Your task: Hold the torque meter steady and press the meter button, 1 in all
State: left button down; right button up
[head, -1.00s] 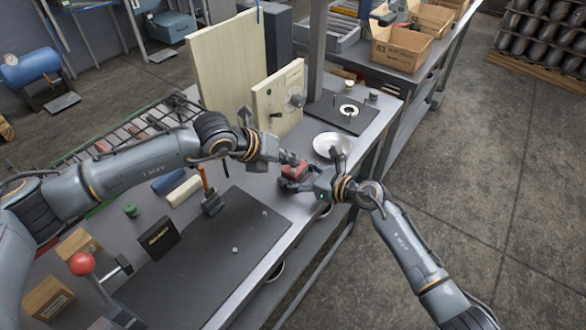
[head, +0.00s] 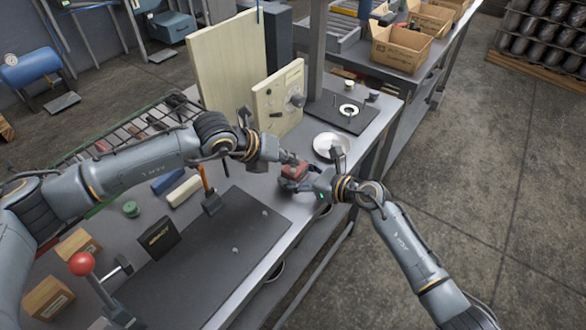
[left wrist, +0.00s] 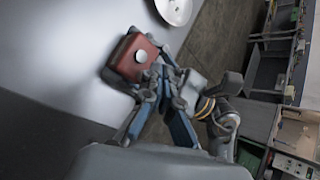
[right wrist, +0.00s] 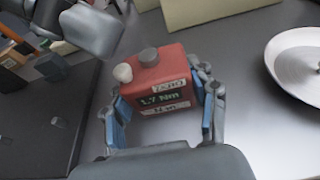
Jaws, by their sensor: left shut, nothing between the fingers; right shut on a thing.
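The torque meter (head: 294,172) is a small red box at the bench's right edge. In the right wrist view the meter (right wrist: 160,88) shows a "1.7 Nm" display, a grey knob (right wrist: 149,57) and a pale round button (right wrist: 123,73) on top. My right gripper (right wrist: 163,118) is shut on the meter, one finger at each side. My left gripper (head: 292,160) is shut and empty, close beside the meter's top. In the left wrist view, my left fingertips (left wrist: 160,74) appear near the meter (left wrist: 130,62); I cannot tell whether they touch it.
A white plate (head: 328,145) lies just behind the meter. A cream panel with a dial (head: 278,98) stands farther back. The bench edge is close on the right.

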pick_arm(q)
jog(key=shift+f, duration=0.4)
jog(key=shift+f, duration=0.45)
dwell(0.7)
jog(key=shift+r, duration=0.85)
jog(key=shift+r, duration=0.15)
notch_tip(320, 180, up, 5)
jog(key=shift+f, duration=0.1)
dwell(0.7)
